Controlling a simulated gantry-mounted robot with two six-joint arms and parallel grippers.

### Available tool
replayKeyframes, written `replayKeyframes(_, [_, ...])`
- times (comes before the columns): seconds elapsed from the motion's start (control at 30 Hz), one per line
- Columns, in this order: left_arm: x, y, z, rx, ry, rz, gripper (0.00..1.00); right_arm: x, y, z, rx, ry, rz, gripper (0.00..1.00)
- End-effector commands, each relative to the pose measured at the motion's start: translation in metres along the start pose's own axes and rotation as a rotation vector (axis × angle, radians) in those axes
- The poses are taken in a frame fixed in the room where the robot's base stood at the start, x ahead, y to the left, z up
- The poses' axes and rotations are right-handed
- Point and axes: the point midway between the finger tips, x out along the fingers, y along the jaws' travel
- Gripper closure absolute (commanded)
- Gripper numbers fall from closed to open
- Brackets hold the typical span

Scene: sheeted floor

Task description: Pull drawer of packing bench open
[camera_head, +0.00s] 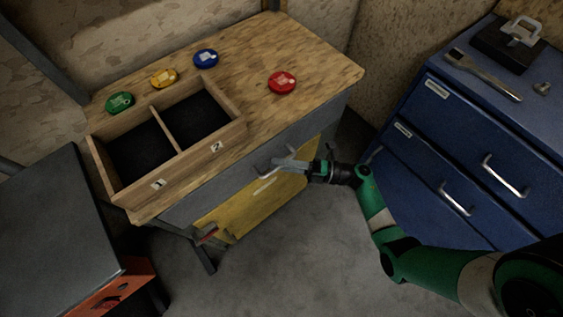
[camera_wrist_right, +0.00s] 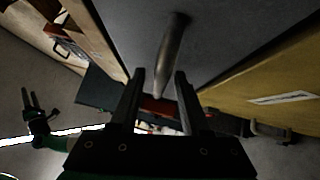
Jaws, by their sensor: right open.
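The packing bench (camera_head: 315,58) has a wooden top. Below its front edge is a grey drawer front (camera_head: 215,192), which looks flush with the bench. My right gripper (camera_head: 280,164) is at this front, near its right part. In the right wrist view, a metal bar handle (camera_wrist_right: 172,48) stands at the grey front, and its near end lies between the two open fingers of my right gripper (camera_wrist_right: 160,88). No grip shows, and the depth of the handle between the fingers is hard to judge. Another gripper (camera_wrist_right: 31,98), apparently my left, shows small and dark at the far left, away from the bench.
A yellow panel (camera_head: 235,210) with a pale strip sits below the grey front. A two-part wooden tray (camera_head: 180,188) and several coloured discs are on the bench top. A blue cabinet (camera_head: 465,122) stands at right, a dark surface (camera_head: 50,225) at left. Floor between is clear.

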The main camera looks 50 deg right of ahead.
Motion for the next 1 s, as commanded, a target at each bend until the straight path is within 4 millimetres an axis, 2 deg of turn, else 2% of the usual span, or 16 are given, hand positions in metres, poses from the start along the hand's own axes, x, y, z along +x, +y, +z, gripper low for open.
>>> replayKeyframes(0.2, [0.0001, 0.0000, -0.0001, 0.000, 0.000, 0.000, 0.50, 0.0003, 0.0005, 0.0003, 0.000, 0.000, 0.000, 0.55])
replayKeyframes(0.4, [0.0001, 0.0000, -0.0001, 0.000, 0.000, 0.000, 0.50, 0.0001, 0.0004, 0.0003, -0.001, 0.000, 0.000, 0.91])
replayKeyframes(0.47, [0.0001, 0.0000, -0.0001, 0.000, 0.000, 0.000, 0.50, 0.0001, 0.0004, 0.0002, 0.000, 0.000, 0.000, 1.00])
replayKeyframes(1.0, [0.0001, 0.0000, -0.0001, 0.000, 0.000, 0.000, 0.50, 0.0000, 0.0002, 0.0001, 0.000, 0.000, 0.000, 1.00])
